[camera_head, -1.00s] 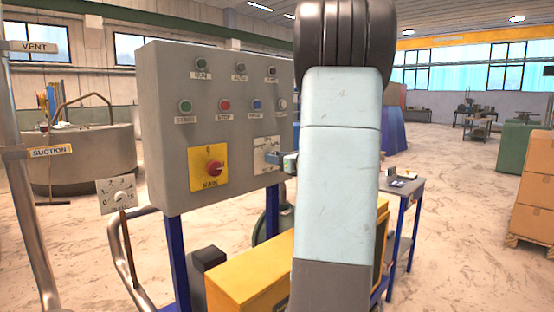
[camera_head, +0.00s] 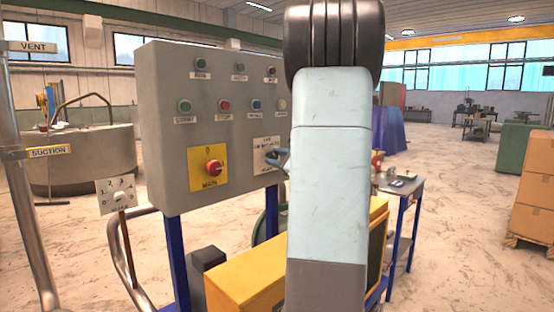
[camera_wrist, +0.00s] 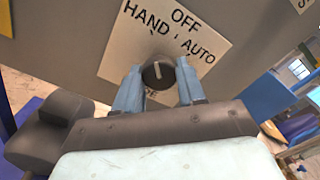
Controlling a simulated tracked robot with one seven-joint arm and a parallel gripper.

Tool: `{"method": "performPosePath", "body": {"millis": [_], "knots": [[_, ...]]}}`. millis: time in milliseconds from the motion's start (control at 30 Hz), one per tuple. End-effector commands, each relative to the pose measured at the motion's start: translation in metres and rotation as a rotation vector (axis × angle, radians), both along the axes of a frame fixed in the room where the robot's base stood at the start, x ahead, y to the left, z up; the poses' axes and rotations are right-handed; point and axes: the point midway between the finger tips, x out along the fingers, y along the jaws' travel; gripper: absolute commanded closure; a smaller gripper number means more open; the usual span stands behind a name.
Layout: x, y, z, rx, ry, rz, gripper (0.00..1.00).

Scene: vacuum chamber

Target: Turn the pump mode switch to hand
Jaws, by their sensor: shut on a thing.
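The pump mode switch is a black round knob (camera_wrist: 158,73) on a white plate (camera_wrist: 120,58) lettered HAND, OFF and AUTO. The plate appears tilted in the wrist view. The knob's pale pointer line is short and points roughly up the picture, toward the HAND lettering side. My gripper (camera_wrist: 159,88) has its two blue-grey fingers on either side of the knob and is shut on it. In the head view the plate (camera_head: 264,143) is partly hidden by my gripper (camera_head: 277,158) and arm.
The grey control panel (camera_head: 165,120) also carries several buttons and lamps and a red MAIN switch (camera_head: 213,167) on a yellow plate, left of the mode switch. A yellow housing (camera_head: 245,275) stands below. A small table (camera_head: 405,186) is to the right.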

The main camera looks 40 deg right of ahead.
Motion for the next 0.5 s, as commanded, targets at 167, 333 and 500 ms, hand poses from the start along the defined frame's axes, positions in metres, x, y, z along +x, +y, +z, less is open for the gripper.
{"method": "performPosePath", "body": {"millis": [167, 333, 500], "knots": [[0.0, 0.0009, -0.0014, -0.051, -0.005, 0.002, 0.91], [-0.0001, 0.0011, -0.0018, -0.071, -0.006, 0.002, 0.91], [0.0, 0.0013, -0.0019, -0.074, -0.007, 0.002, 0.91]]}}
